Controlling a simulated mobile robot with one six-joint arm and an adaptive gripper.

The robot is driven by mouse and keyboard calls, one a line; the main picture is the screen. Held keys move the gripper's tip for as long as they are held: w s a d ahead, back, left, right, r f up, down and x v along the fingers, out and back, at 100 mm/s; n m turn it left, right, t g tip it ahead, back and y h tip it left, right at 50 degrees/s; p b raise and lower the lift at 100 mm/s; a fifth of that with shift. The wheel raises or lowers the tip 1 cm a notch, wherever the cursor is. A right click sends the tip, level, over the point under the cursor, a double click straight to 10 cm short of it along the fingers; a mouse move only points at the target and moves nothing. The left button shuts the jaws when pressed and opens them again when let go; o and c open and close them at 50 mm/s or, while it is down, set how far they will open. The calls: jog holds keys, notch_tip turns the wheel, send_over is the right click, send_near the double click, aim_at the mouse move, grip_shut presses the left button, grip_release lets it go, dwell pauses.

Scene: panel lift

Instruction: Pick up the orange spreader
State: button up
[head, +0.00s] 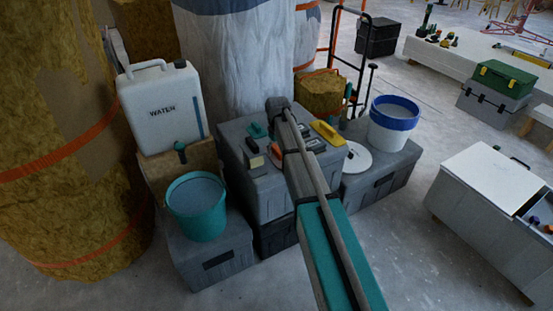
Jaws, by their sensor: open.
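A small orange item (276,150), which looks like the orange spreader, lies on top of the large grey case (237,190) in the head view. It is just left of my arm, which hides part of the case top and may cover some of the item. Its full shape is too small to tell. My arm reaches from the bottom edge up over the case to a dark joint above its far side. I cannot make out my gripper's fingers in this view.
Near the item lie a tan block (256,162), a teal tool (258,130) and a yellow float (328,133). A water canister (161,105) and teal bucket (197,208) stand left. A white-blue bucket (392,124) stands right. Open floor (410,235) lies right.

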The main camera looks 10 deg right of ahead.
jog(key=shift+f, duration=0.55)
jog(key=shift+c, duration=0.2)
grip_shut()
